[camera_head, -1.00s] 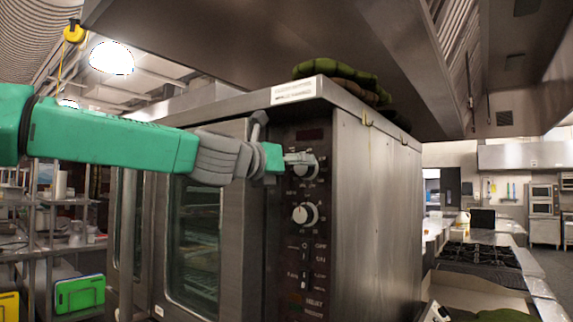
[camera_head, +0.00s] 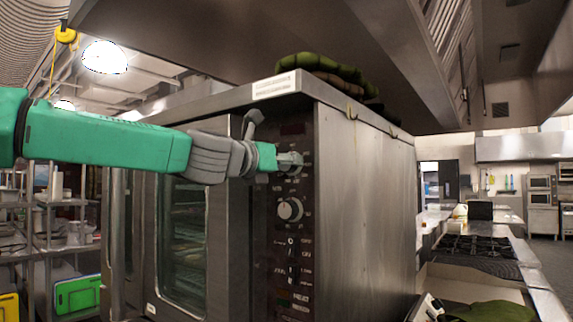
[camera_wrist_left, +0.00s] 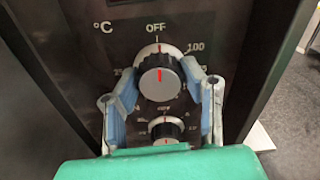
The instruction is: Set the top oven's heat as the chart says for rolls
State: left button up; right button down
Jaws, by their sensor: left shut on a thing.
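The oven (camera_head: 364,190) is a steel unit with glass doors and a dark control panel (camera_head: 262,215). My left gripper (camera_head: 292,162) is shut on the upper knob, at the top of that panel. In the left wrist view this heat knob (camera_wrist_left: 159,80) is black and silver with a red line, which looks close to upright. Its dial reads °C, OFF at the top and 100 at upper right; other marks are partly hidden by the fingers. A second knob (camera_head: 290,209) sits below, clear of the gripper. No readable chart shows. My right gripper is out of view.
A white label (camera_head: 274,86) on the oven's top edge is too small to read. Green cloths (camera_head: 325,66) lie on top, under a steel hood (camera_head: 250,35). Switches (camera_head: 292,268) line the lower panel. A gas hob (camera_head: 480,247) stands at right.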

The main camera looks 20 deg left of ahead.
pick_arm(q)
jog(key=shift+w+a+f+m, duration=0.1)
jog(key=shift+a+f+m, duration=0.05)
jog(key=shift+m, duration=0.45)
jog(key=m, duration=0.2)
jog(key=shift+m, duration=0.3)
jog(key=m, duration=0.2)
jog(key=shift+m, duration=0.4)
jog(key=m, duration=1.2)
jog(key=shift+d+f+m+b, duration=0.15)
jog(key=shift+d+m+b, duration=0.05)
jog(key=shift+m+b, duration=0.2)
jog(key=m, duration=0.5)
jog(key=shift+f+b, duration=0.15)
jog(key=shift+b, duration=0.15)
jog(key=shift+m, duration=0.4)
jog(key=o, duration=1.1)
jog(key=shift+o, duration=0.2)
